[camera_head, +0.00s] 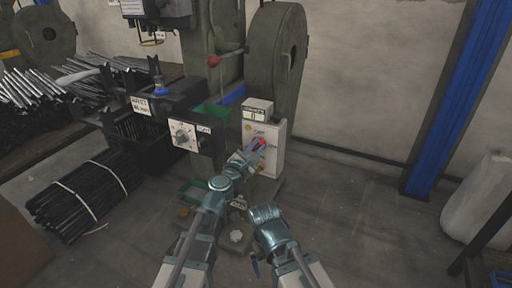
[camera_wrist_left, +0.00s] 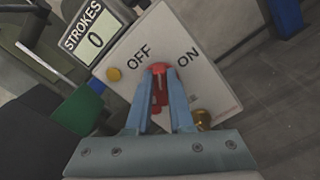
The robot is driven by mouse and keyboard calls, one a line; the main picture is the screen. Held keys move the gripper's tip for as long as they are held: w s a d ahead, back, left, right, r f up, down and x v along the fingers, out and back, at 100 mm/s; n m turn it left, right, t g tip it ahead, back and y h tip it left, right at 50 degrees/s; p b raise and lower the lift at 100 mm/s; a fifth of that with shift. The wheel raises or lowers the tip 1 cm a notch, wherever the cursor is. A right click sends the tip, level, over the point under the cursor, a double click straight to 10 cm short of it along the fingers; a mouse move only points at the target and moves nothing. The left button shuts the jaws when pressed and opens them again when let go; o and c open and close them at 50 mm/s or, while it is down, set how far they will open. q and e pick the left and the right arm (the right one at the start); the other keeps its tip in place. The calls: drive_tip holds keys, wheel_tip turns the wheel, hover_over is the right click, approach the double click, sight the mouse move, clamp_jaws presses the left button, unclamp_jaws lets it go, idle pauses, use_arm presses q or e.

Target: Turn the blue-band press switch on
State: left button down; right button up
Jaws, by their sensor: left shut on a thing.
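The white switch box (camera_head: 270,150) stands at the foot of the large green press, which has a blue band (camera_head: 235,95) low on its body. In the left wrist view the box face (camera_wrist_left: 208,88) carries the words OFF on the left and ON on the right. The red switch (camera_wrist_left: 157,70) sits between the two words. My left gripper (camera_head: 260,143) is at the box, and its two blue fingers (camera_wrist_left: 160,98) are closed on the red switch, hiding part of it.
A stroke counter (camera_wrist_left: 95,40) reading 0 sits on top of the box. A yellow button (camera_wrist_left: 114,74) and a brass knob (camera_wrist_left: 202,118) are near the switch. A dark control box with a dial (camera_head: 183,134) is to the left. Floor (camera_head: 350,210) at right is clear.

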use_arm(q)
drive_tip(key=m, duration=0.7)
drive_tip(key=f+m+b, duration=0.1)
drive_tip(key=m, duration=0.2)
drive_tip(key=shift+s+d, duration=0.2)
drive_tip(key=shift+d, duration=0.05)
use_arm(e)
drive_tip(key=shift+f, duration=0.55)
use_arm(q)
drive_tip(key=shift+m, duration=0.5)
drive_tip(key=c, duration=0.8)
unclamp_jaws()
